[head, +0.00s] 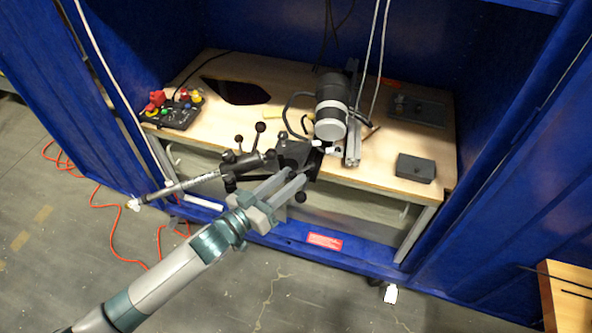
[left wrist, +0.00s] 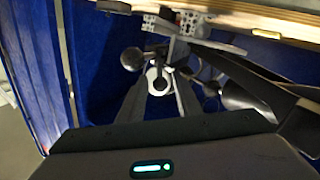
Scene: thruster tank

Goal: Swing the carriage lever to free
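A black carriage mechanism (head: 293,153) sits at the front edge of the bench, below a black and white cylinder (head: 331,110) on a metal rail (head: 354,120). Several black ball-ended handles are around it; one ball (head: 301,197) hangs just beyond my fingertips. I cannot tell which handle is the carriage lever. My left gripper (head: 296,177) reaches up to the mechanism with its fingers apart. In the left wrist view a round pale-ringed end (left wrist: 158,80) shows between the fingers, and a dark ball (left wrist: 131,60) is beside the left finger. Contact is unclear. My right gripper is out of view.
A control box with coloured buttons (head: 175,111) is at the bench's left. A grey box (head: 416,168) is at the right front. A long rod (head: 180,187) sticks out left of the mechanism. Blue walls (head: 517,130) enclose both sides.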

